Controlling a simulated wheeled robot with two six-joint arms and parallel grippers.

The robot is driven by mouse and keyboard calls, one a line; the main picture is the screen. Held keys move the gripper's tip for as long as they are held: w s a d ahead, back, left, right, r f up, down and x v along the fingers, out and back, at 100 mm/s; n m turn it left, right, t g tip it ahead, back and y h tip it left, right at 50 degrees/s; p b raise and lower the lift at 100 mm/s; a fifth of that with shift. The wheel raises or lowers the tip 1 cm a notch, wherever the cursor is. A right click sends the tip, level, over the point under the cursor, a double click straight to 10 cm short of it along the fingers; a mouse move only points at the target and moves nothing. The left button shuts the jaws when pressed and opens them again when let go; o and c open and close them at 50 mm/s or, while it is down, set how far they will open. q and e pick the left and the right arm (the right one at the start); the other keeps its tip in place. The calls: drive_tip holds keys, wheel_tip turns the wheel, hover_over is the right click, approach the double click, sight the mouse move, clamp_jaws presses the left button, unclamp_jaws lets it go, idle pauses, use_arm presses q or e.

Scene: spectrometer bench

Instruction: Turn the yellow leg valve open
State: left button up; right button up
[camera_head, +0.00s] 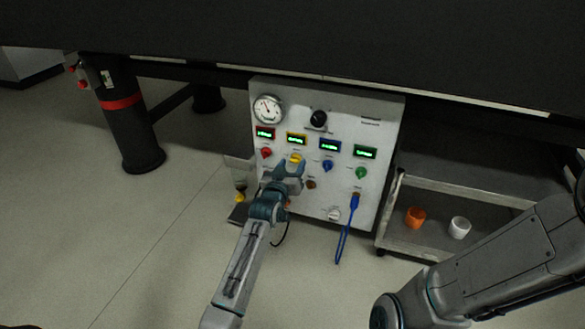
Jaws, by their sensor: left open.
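The yellow leg valve (296,158) is a small yellow knob on the pale control panel (390,113), under a display with a yellow frame. My left gripper (291,165) is open in front of the panel, its fingertips close to the yellow valve. The gripper hides part of the panel below the valve. I cannot tell whether the fingers touch the knob. My right arm shows at the lower right, but its gripper is out of view.
Red (266,153), blue (327,165) and green (361,173) knobs share the row. A gauge (268,109) and black knob (319,119) sit above. A blue cable (346,229) hangs below. A cart (432,186) with orange (415,217) and white cups (459,227) stands right.

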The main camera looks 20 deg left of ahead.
use_arm(q)
drive_tip(key=shift+w+f, duration=0.15)
drive_tip(key=shift+w, duration=0.45)
drive_tip(key=c, duration=1)
drive_tip(key=shift+o, duration=0.2)
